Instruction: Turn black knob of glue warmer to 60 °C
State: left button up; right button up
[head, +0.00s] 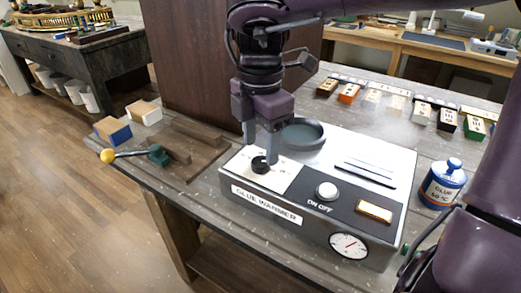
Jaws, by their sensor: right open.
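The glue warmer (290,242) is a grey box with a white label on its front, standing on the grey workbench. Its black knob (260,165) sits on a pale dial plate (283,181) at the top left. My right gripper (261,150) points down over the knob. Its two fingers are apart, one on each side of the knob, with the right fingertip close beside it. I cannot tell whether they touch it. The dial's marks are too small to read. A round gauge (348,245) with a red needle is on the front. My left gripper is not in view.
A round dark pan (302,133) is behind the knob. A glue jar (443,183) stands to the right. A yellow-knobbed tool (107,156) lies at the left.

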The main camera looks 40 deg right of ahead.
aim_at(260, 161)
notch_tip(260, 161, up, 4)
jog(key=shift+a+r+p, duration=0.1)
jog(key=shift+r+p, duration=0.05)
jog(key=shift+p, duration=0.35)
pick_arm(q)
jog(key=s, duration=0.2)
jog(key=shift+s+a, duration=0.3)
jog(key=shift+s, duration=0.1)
pick_arm(e)
jog(key=shift+r, duration=0.2)
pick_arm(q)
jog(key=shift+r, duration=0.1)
pick_arm(e)
jog(key=shift+r, duration=0.1)
